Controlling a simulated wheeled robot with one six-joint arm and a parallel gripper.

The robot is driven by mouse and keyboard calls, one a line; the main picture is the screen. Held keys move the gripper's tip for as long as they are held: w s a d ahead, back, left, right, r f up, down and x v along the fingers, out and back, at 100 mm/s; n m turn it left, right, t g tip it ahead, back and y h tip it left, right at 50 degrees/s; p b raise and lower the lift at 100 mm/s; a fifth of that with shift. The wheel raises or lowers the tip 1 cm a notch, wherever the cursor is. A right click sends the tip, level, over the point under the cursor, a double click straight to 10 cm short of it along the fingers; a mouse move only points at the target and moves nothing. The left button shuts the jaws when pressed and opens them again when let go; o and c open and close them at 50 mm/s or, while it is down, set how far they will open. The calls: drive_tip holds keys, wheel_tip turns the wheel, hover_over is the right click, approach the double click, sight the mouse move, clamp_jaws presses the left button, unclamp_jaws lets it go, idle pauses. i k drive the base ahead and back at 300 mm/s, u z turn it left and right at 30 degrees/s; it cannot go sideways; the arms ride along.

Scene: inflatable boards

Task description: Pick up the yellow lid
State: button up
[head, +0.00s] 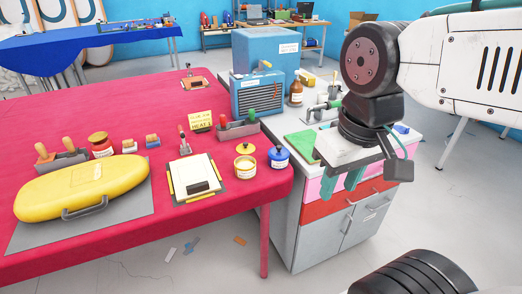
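A small round yellow pot (245,168) with a pale label stands near the right front corner of the red-covered table. A yellow lid (245,149) with a dark centre appears to sit on top of it, but details are too small to be sure. A similar blue pot (279,158) with a dark knob stands close to its right. My gripper (344,184) hangs to the right of both pots, in front of the grey cabinet. Its two greenish fingers point down, apart, with nothing visible between them.
A clipboard (195,174) lies left of the yellow pot, and a grey tray (239,130) with tools stands behind it. The red table (215,222) is clear in front of the pots. The cabinet (322,232) adjoins its right side.

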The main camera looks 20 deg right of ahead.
sight(246, 148)
drive_tip(key=z, duration=0.35)
drive_tip(key=i, duration=1)
